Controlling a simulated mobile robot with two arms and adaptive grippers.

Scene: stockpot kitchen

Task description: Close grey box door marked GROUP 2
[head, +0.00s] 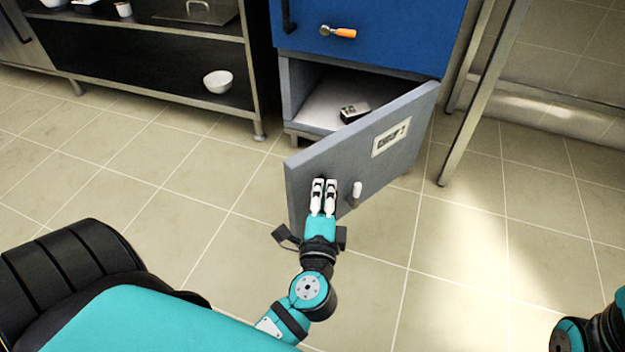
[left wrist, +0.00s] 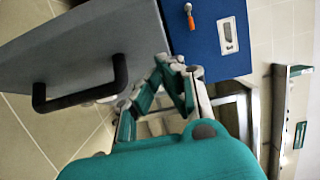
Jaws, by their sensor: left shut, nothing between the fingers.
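The grey box door (head: 330,155) stands ajar, swung out from its box, with its hinge side at the right. A pale label (head: 391,138) is on its outer face, its text too small to read. My right gripper is out of view.
Inside the box (head: 318,105) lies a small dark object (head: 354,112). Above is a closed blue door (head: 375,35) with an orange-handled tool shape (head: 338,32). A metal shelf with a white bowl (head: 217,81) stands left. A metal leg (head: 480,95) stands right. The tiled floor is clear.

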